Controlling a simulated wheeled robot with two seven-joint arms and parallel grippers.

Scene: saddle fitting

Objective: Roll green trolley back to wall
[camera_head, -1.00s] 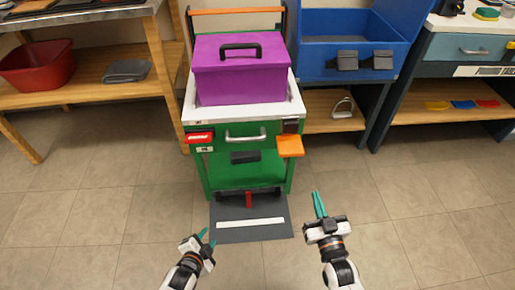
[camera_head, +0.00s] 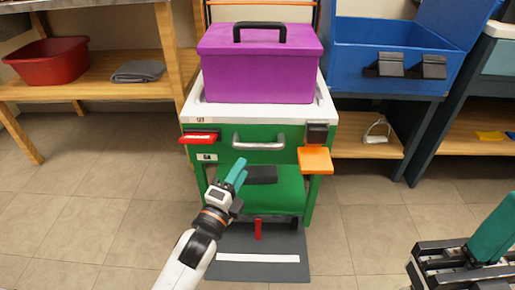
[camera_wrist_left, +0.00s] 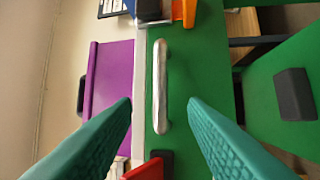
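The green trolley (camera_head: 285,188) stands upright on the floor, with a silver bar handle (camera_head: 258,142) across its front. My left gripper (camera_head: 240,172) is just in front of the trolley, slightly below the handle in the head view. In the left wrist view its fingers are spread apart, and the handle (camera_wrist_left: 160,85) lies ahead between their lines, not clasped. My right gripper (camera_head: 490,240) is at the lower right, away from the trolley and partly cut off by the frame; its opening cannot be read.
A purple toolbox (camera_head: 258,75) sits on the trolley's white top. An orange flap (camera_head: 315,160) and a red piece (camera_head: 199,137) stick out at its front. A wooden shelf (camera_head: 100,92) stands left; a blue bin (camera_head: 385,60) stands right. A dark mat (camera_head: 265,268) lies below.

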